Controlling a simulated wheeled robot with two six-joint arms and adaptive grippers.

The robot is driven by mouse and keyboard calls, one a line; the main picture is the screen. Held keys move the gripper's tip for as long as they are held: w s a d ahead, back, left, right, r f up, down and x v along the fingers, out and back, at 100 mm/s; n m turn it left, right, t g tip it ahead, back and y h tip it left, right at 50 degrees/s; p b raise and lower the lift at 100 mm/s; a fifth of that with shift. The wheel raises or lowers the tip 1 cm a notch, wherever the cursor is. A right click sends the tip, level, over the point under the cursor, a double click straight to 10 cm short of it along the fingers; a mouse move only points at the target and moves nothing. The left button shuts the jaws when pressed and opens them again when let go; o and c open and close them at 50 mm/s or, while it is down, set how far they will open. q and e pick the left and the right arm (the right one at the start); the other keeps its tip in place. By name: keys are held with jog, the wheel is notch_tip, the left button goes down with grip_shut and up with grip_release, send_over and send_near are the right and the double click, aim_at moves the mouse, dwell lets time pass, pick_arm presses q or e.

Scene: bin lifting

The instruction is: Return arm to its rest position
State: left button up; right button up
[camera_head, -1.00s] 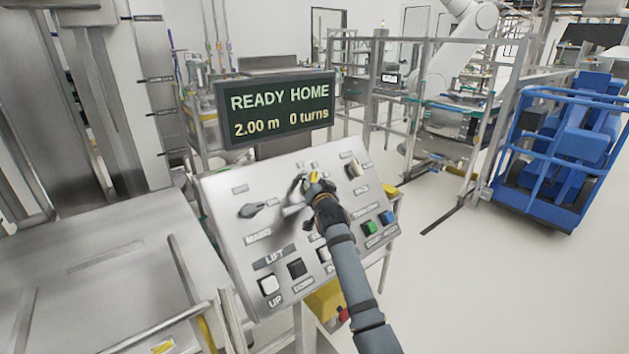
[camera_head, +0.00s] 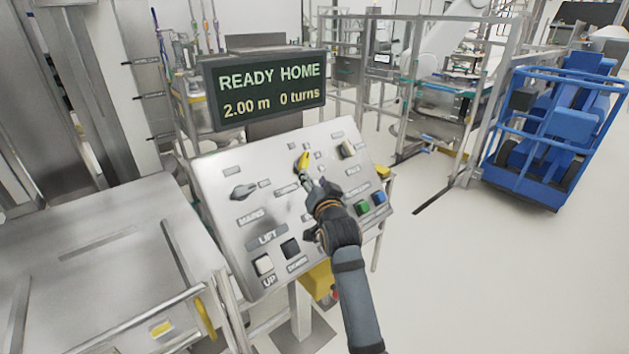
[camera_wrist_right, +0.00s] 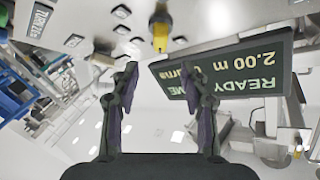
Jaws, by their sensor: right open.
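My right gripper (camera_head: 316,187) is in front of the tilted control panel (camera_head: 215,168), below a yellow knob (camera_head: 302,161). In the right wrist view my right gripper (camera_wrist_right: 158,90) has its two fingers apart with nothing between them. The yellow knob (camera_wrist_right: 160,38) shows there beyond the fingertips, apart from them. My right arm comes in from the bottom of the head view and covers part of the panel's lower middle. My left gripper is not in view.
A display (camera_head: 265,88) above the panel reads "READY HOME 2.00 m 0 turns". A steel table (camera_head: 100,275) stands at the left. A blue wheeled cart (camera_head: 555,130) stands at the right. The floor (camera_head: 480,280) between panel and cart is clear.

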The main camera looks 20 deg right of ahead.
dwell(0.3)
jog(key=s+d+f+n+g, duration=0.1)
jog(key=s+f+n+g, duration=0.15)
jog(key=s+f, duration=0.55)
jog(key=s+d+f+n+g, duration=0.15)
jog(key=s+f+g, duration=0.35)
jog(key=f, duration=0.5)
jog(key=s+f+n+g+y, duration=0.1)
jog(key=s+f+n+g, duration=0.3)
jog(key=s, duration=0.6)
jog(key=s+f+g, duration=0.2)
jog(key=s+f, duration=0.3)
jog(key=s, duration=0.6)
jog(key=s+d+f+g, duration=0.1)
jog(key=s+d+f, duration=0.1)
jog(key=f, duration=1.3)
jog(key=s+d+f+g, duration=0.1)
jog(key=s+f, duration=0.1)
jog(key=f, duration=1.3)
jog(key=s+d+f, duration=0.1)
jog(key=s+f, duration=1.2)
jog(key=s, duration=0.4)
